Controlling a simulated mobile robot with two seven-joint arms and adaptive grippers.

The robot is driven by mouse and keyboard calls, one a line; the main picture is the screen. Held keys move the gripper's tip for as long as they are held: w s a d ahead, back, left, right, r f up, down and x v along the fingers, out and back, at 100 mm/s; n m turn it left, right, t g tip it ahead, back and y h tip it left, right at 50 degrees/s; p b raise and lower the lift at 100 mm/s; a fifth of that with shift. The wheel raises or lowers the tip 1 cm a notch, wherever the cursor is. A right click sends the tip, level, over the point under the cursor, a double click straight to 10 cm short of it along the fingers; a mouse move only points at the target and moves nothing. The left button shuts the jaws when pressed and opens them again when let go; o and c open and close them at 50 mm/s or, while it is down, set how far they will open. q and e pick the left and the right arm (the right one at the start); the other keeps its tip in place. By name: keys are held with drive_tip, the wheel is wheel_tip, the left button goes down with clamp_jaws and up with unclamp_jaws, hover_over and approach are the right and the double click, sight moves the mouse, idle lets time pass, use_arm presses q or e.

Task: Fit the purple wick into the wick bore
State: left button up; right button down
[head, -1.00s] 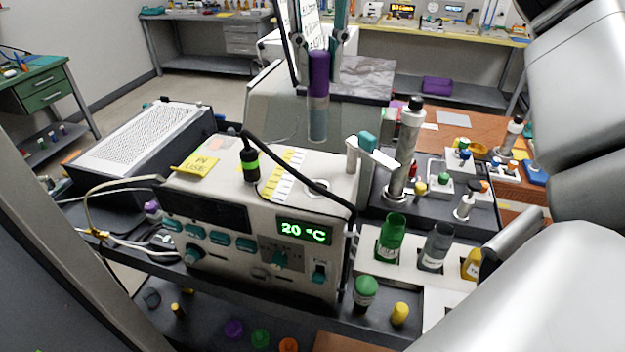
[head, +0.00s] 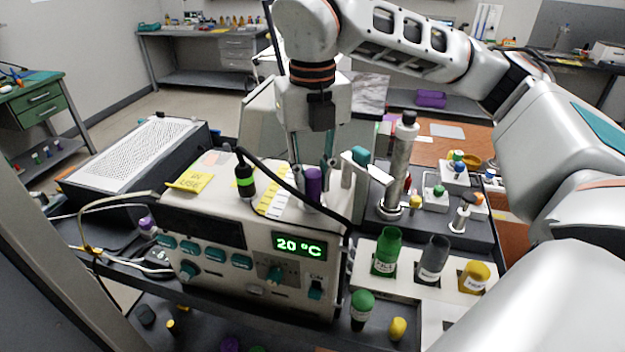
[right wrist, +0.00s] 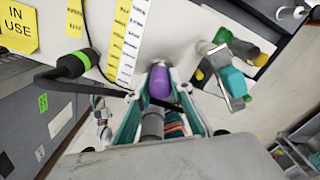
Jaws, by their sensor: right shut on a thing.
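The purple wick (head: 313,184) has a purple upper part and a pale grey lower part. It stands roughly upright at the front right of the beige machine's top (head: 221,207). My right gripper (head: 312,178) comes down from above and is shut on it. In the right wrist view the purple end (right wrist: 160,83) shows between the teal-edged fingers (right wrist: 158,100). I cannot make out the wick bore, and I cannot tell whether the lower tip is inside it. My left gripper is not in view.
A black cable from a green-banded plug (head: 245,176) runs across the machine top close to the wick. A pale lever with a teal knob (head: 361,155) and a tall metal cylinder (head: 400,160) stand to the right. Green (head: 387,251) and grey (head: 433,260) vials stand in a white rack.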

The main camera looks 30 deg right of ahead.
drive_tip(key=shift+f, duration=0.45)
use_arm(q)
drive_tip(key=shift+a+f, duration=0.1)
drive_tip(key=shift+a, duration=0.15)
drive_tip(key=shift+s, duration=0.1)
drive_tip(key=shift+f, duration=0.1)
use_arm(e)
drive_tip(key=shift+f, duration=0.1)
drive_tip(key=shift+f, duration=0.15)
drive_tip(key=c, duration=1.8)
unclamp_jaws()
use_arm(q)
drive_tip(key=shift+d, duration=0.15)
